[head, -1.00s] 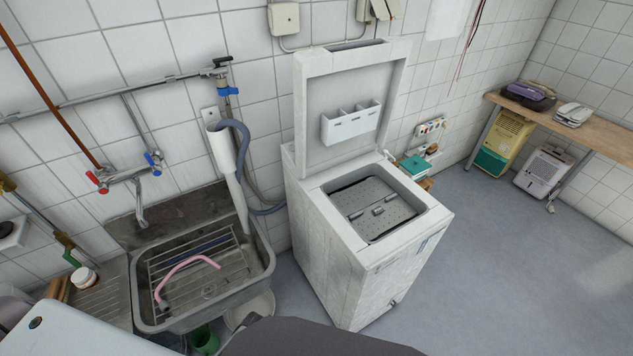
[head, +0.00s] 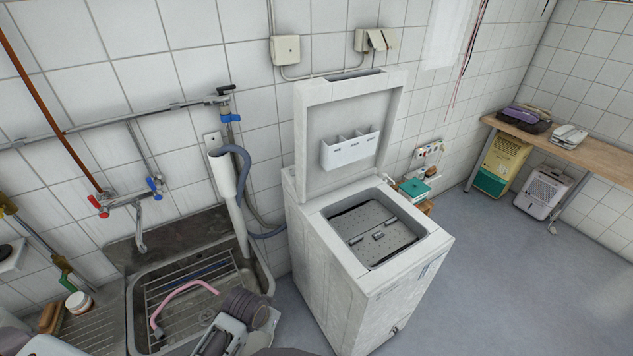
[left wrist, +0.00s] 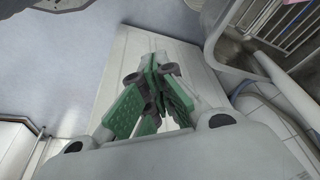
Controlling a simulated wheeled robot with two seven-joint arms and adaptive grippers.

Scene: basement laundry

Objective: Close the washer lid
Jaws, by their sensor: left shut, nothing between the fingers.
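The white top-loading washer (head: 345,270) stands against the tiled wall in the head view. Its lid (head: 318,180) is raised upright, leaning back, with a white pocket caddy on its inner face. The tub opening (head: 375,235) is uncovered. My left gripper (left wrist: 152,75) shows in the left wrist view with its green-padded fingers together and nothing between them. It is over a pale panel (left wrist: 115,60) that looks like the washer's side; whether it touches is unclear. In the head view my left wrist is at the bottom, left of the washer; its fingertips are hidden. My right gripper is not in view.
A steel sink (head: 135,300) with a pink hose (head: 185,290) is left of the washer. A grey drain hose (head: 243,170) hangs between them. A wooden bench (head: 600,155) stands at the right wall. The floor (head: 500,270) right of the washer is clear.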

